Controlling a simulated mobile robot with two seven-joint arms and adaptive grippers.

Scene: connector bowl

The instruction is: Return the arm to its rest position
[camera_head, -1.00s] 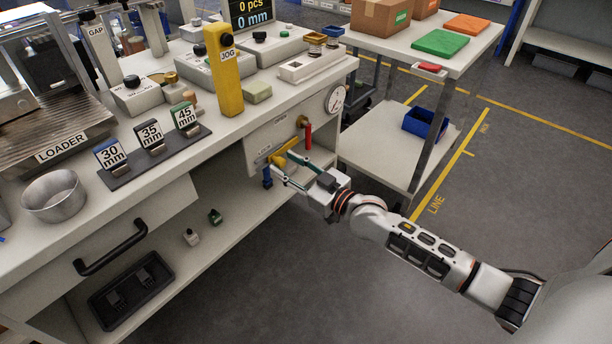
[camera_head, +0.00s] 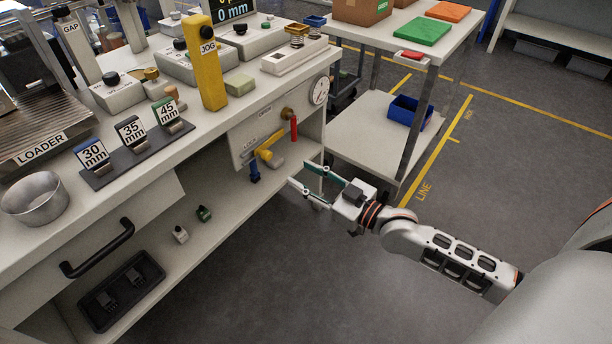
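My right arm reaches in from the lower right of the head view. Its gripper (camera_head: 311,183) is open and empty, with the two fingers spread apart and pointing left. It hangs in free air in front of the bench, to the right of the valve panel (camera_head: 283,151). The yellow valve handle (camera_head: 266,153) and the red lever (camera_head: 294,128) on the panel are apart from the fingers. My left arm and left gripper are not in the picture.
The white workbench (camera_head: 150,170) fills the left, with a lower shelf (camera_head: 196,238) under it. A cart (camera_head: 375,132) with a blue bin (camera_head: 409,112) stands behind the gripper. The grey floor (camera_head: 300,280) below the arm is clear.

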